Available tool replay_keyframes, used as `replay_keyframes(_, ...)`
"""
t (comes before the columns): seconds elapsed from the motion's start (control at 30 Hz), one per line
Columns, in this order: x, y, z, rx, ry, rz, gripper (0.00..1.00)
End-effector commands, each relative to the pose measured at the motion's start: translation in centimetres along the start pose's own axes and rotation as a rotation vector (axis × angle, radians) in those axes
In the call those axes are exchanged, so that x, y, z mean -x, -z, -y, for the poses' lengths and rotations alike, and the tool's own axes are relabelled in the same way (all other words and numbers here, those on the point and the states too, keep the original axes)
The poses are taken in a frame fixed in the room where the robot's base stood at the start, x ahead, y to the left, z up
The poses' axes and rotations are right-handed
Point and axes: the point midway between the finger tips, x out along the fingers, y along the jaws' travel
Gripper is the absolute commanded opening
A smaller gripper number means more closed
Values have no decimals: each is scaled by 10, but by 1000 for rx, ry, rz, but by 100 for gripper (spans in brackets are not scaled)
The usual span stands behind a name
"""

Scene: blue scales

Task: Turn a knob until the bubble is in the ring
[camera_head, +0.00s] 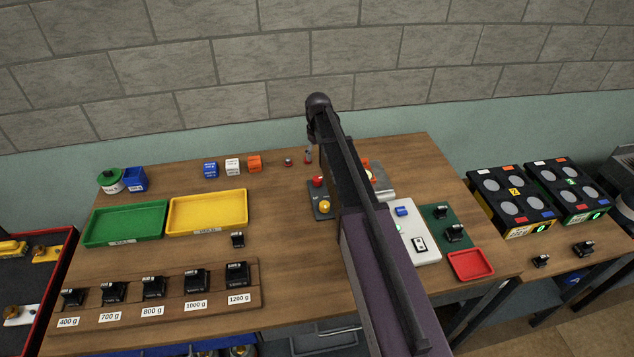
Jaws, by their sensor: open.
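A dark base (318,212) with a red knob-like part (317,181) and a yellow knob-like part (325,206) stands at the middle of the table, just left of my arm. A silver-grey device (384,182) with orange and red parts shows partly to the right of the arm. A white panel (426,256) with a blue block and a small display lies in front of it. No bubble or ring can be made out at this size. My arm crosses the middle of the view and hides part of these things. My gripper is hidden behind the arm.
Green (127,224) and yellow (207,212) trays lie left. Several black labelled weights stand in a wooden rack (160,298) at front left. A red tray (471,264) is at right. Blue, white and orange cubes (232,167) stand at the back. Bare wood lies left of the base.

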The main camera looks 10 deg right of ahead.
Motion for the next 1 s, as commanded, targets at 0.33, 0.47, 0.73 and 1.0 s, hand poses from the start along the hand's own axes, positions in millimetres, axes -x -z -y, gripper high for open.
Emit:
replay_keyframes(0.33, -32, 0, 1, 1, 0, 0, 87)
replay_keyframes(0.47, -42, 0, 1, 1, 0, 0, 87)
replay_keyframes(0.73, -63, 1, 1, 2, 0, 0, 87)
replay_keyframes(1.0, -84, 1, 2, 2, 0, 0, 87)
